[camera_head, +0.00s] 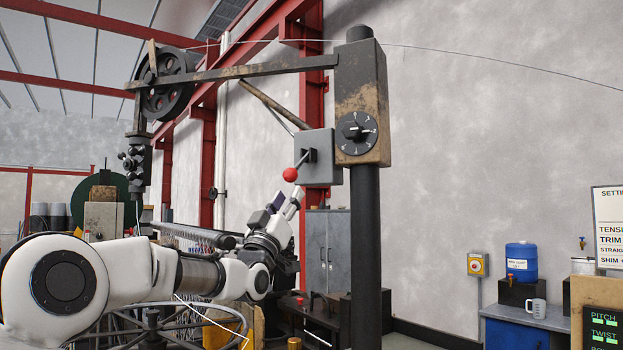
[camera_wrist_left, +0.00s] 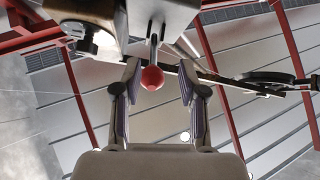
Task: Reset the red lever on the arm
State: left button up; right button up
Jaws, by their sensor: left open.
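The red lever is a ball knob (camera_head: 290,174) on a short dark stem, which comes out of a grey box (camera_head: 318,158) beside the post of the arm. The knob hangs down and to the left of the box in the head view. My left gripper (camera_head: 286,200) is open and points up, just below the knob. In the left wrist view the knob (camera_wrist_left: 152,78) appears between the two spread fingers (camera_wrist_left: 158,76), nearer the left one. Whether a finger touches it cannot be told. My right gripper is not in view.
A dark post (camera_head: 366,230) with a dial box (camera_head: 361,105) stands right of the lever. A horizontal beam (camera_head: 250,70) with a wheel (camera_head: 167,85) runs above. A grey cabinet (camera_head: 328,255) stands behind. A blue container (camera_head: 521,262) sits on a bench at the right.

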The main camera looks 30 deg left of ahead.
aim_at(296, 166)
pick_arm(q)
jog(key=r+p, duration=0.5)
jog(key=r, duration=0.2)
jog(key=shift+w+d+r+p, duration=0.2)
jog(key=shift+r+p, duration=0.1)
jog(key=shift+p, duration=0.1)
jog(key=w, duration=0.1)
jog(key=w+f, duration=0.1)
jog(key=w, duration=0.2)
jog(key=shift+a+f, duration=0.15)
jog(key=shift+a, duration=0.25)
jog(key=shift+w+d, duration=0.1)
jog(key=shift+s+d+r, duration=0.15)
jog(key=shift+s+r, duration=0.1)
jog(key=shift+s, duration=0.3)
grip_shut()
jog(key=shift+w+f, duration=0.15)
jog(key=shift+w, duration=0.05)
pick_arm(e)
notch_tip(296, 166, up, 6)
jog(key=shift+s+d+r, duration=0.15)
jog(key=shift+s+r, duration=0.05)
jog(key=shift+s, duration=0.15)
